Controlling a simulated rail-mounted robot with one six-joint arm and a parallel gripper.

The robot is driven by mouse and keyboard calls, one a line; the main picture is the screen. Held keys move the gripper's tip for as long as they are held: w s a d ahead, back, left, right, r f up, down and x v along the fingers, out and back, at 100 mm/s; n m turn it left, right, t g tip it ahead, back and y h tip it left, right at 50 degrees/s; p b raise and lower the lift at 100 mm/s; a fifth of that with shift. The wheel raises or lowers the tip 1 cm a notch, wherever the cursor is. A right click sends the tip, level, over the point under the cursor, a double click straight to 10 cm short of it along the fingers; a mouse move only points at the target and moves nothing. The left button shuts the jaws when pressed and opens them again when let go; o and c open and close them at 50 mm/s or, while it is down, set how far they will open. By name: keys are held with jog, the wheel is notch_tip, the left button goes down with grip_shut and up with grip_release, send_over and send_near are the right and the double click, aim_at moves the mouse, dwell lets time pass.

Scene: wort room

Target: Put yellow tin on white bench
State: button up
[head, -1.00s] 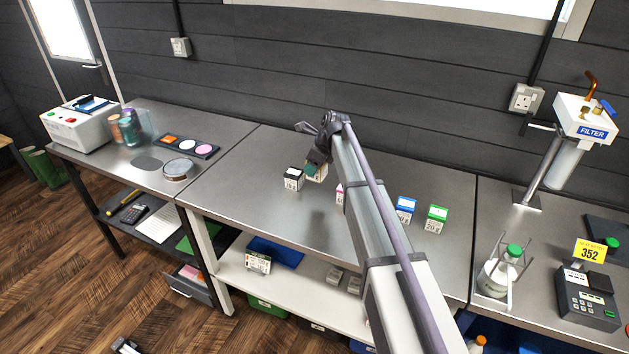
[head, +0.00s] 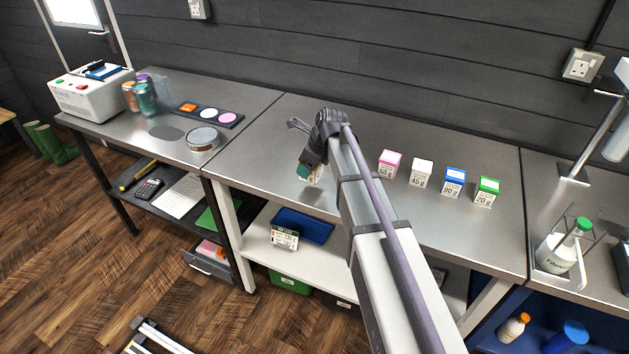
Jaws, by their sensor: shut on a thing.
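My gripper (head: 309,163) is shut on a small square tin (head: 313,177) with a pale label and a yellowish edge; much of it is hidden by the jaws. The tin appears to be held above the steel top of the middle bench (head: 260,180), with a dark shadow below it. This bench has white legs and a white lower shelf (head: 330,263). I cannot tell whether it is the white bench of the task.
Pink (head: 389,163), white (head: 421,172), blue (head: 453,182) and green (head: 487,191) topped tins stand in a row right of my arm. The left bench (head: 255,100) holds a white machine (head: 92,95), jars (head: 145,97) and a dish (head: 203,138). A bottle (head: 565,250) stands at right.

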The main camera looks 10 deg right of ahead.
notch_tip(320, 180, down, 4)
jog(key=b, duration=0.4)
jog(key=shift+r+p, duration=0.3)
jog(key=shift+r, duration=0.05)
jog(key=shift+f, duration=0.25)
jog(key=o, duration=1)
jog(key=p+v, duration=1.1)
jog(key=v, duration=0.2)
jog(key=s+a+n+g+h, duration=0.1)
jog(key=s+n, duration=0.6)
jog(key=n, duration=0.1)
jog(key=s+a+f+n+g+h, duration=0.1)
jog(key=s+n, duration=0.7)
jog(key=n, duration=0.1)
jog(key=s+a+n+h, duration=0.1)
jog(key=s+a+n, duration=0.1)
jog(key=s+n, duration=0.5)
jog(key=shift+s+f+n+g+h, duration=0.3)
jog(key=shift+f+n+g, duration=0.1)
jog(key=shift+n, duration=0.4)
